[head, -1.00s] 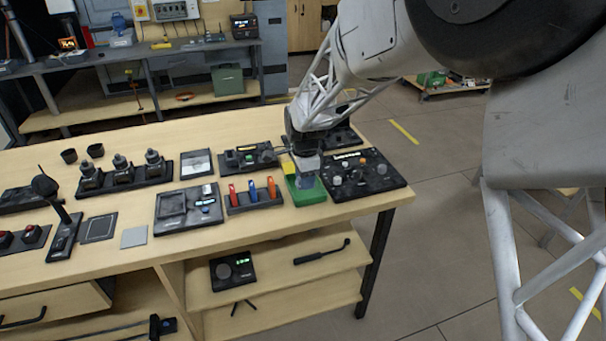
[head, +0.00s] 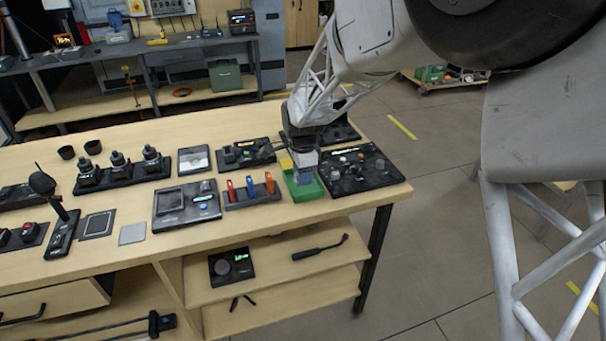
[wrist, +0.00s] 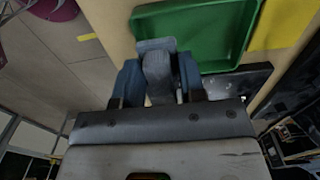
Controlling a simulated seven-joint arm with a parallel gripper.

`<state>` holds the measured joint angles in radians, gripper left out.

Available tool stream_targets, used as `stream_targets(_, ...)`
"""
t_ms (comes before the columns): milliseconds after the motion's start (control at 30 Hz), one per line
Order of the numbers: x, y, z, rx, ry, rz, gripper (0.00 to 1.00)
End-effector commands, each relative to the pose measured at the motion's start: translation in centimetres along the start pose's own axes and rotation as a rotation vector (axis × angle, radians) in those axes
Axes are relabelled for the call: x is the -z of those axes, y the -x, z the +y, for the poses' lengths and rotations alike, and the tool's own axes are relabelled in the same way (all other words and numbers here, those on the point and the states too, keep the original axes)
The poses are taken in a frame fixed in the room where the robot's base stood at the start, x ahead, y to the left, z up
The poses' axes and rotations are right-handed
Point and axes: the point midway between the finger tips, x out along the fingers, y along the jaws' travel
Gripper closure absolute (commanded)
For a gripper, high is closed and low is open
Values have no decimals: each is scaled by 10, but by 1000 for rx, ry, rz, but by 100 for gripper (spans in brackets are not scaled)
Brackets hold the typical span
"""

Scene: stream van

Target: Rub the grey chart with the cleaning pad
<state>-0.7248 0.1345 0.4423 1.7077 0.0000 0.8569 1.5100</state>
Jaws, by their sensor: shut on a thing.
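My gripper (head: 305,176) is over the green tray (head: 318,189) at the right end of the workbench. In the wrist view its blue fingers (wrist: 160,82) are shut on a grey piece, seemingly the cleaning pad (wrist: 156,46), beside the green tray (wrist: 222,62). The pad's underside is hidden. A flat plain grey square (head: 132,234) lies near the bench's front edge, well left of the gripper. Next to it is a dark-framed grey panel (head: 98,224). I cannot tell for certain which of them is the grey chart.
Between gripper and grey square stand a rack with red, blue and orange handles (head: 251,194) and a dark device panel (head: 186,205). A knob panel (head: 358,168) is right of the tray. A thin upright stalk (head: 60,215) stands left of the framed panel.

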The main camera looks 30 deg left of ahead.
Motion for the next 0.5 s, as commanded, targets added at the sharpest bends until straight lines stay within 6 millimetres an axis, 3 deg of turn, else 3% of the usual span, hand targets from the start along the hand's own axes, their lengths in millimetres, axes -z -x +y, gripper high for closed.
stream_targets(267,-13,6,-20,2,1,0,82)
stream_targets(500,-37,15,-54,2,1,0,82)
